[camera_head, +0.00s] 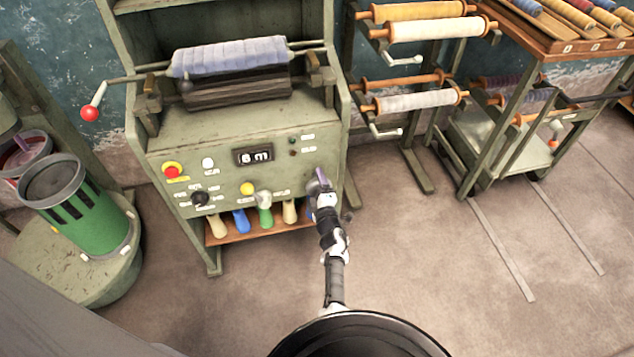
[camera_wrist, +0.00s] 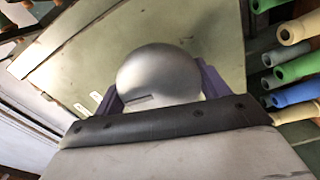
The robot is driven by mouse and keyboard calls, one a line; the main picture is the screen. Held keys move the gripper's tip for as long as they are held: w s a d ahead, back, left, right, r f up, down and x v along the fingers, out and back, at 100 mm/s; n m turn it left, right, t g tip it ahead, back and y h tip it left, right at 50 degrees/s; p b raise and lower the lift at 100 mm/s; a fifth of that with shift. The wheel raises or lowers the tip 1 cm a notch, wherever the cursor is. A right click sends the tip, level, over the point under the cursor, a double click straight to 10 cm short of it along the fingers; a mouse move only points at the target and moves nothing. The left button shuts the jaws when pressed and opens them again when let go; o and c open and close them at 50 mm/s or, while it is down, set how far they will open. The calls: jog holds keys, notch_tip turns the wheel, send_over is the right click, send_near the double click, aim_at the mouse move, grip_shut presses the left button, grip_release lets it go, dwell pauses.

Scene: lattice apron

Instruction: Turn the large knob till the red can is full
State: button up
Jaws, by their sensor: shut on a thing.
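In the wrist view, a large smooth grey dome-shaped knob (camera_wrist: 158,72) sits between the purple fingers of my gripper (camera_wrist: 162,88). The fingers are shut on its two sides. In the head view, my gripper (camera_head: 320,180) is at the right end of the machine's front panel and hides the knob. At the far left, a can with red showing inside (camera_head: 22,155) stands partly behind a green slotted can (camera_head: 95,222). Its fill level cannot be told. Both are on a round green stand (camera_head: 60,270).
Several coloured spools (camera_head: 241,222) sit below. A roller rack (camera_head: 410,100) stands right; the floor ahead is clear.

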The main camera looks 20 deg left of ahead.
jog(key=shift+m+p, duration=0.85)
jog(key=shift+m, duration=1.35)
jog(key=o, duration=1)
jog(key=p+v, duration=0.1)
jog(key=v, duration=1.3)
jog(key=shift+p, duration=0.35)
jog(key=shift+w+r, duration=0.1)
